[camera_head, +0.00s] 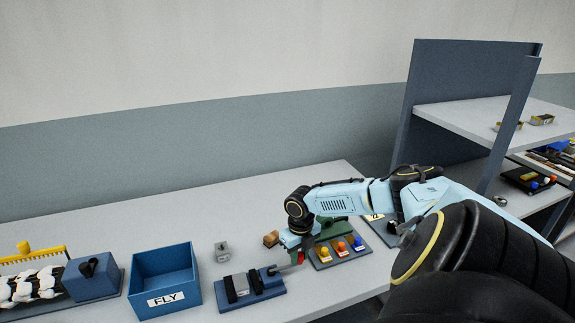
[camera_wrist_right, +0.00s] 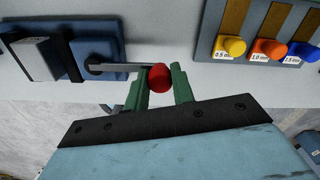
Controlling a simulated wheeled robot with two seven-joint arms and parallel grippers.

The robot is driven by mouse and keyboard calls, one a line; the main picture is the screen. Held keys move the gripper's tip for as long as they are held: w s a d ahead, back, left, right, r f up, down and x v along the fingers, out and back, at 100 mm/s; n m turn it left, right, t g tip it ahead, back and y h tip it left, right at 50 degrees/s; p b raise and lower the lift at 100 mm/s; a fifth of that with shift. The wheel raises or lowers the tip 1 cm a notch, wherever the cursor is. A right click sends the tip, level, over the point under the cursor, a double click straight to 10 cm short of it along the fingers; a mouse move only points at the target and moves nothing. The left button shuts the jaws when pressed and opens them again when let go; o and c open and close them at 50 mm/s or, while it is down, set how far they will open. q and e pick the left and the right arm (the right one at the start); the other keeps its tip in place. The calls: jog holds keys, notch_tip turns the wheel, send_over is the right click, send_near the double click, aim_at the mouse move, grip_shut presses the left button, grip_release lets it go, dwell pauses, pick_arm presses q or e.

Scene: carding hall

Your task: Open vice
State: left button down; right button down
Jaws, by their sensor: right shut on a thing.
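The vice (camera_head: 250,287) is a blue base with dark upright jaws, standing near the table's front edge in the head view. In the right wrist view its blue body (camera_wrist_right: 98,50) is at the upper left, and a grey handle bar (camera_wrist_right: 120,67) runs from it to a red knob (camera_wrist_right: 158,78). My right gripper (camera_wrist_right: 160,88) has green fingers on both sides of the red knob and is shut on it. In the head view the right gripper (camera_head: 299,257) is at the vice's right end, partly hidden by its own wrist. My left gripper is not in view.
A blue bin labelled FLY (camera_head: 166,280) stands left of the vice. A small grey block (camera_head: 222,251) sits behind it. A board with yellow, orange and blue knobs (camera_head: 341,251) is close on the right. A shelf unit (camera_head: 470,118) stands further right.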

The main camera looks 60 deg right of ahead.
jog(key=shift+w+d+r, duration=0.1)
jog(key=shift+d+r, duration=0.05)
jog(key=c, duration=1.2)
grip_release()
notch_tip(320, 180, up, 13)
jog(key=shift+r, duration=0.1)
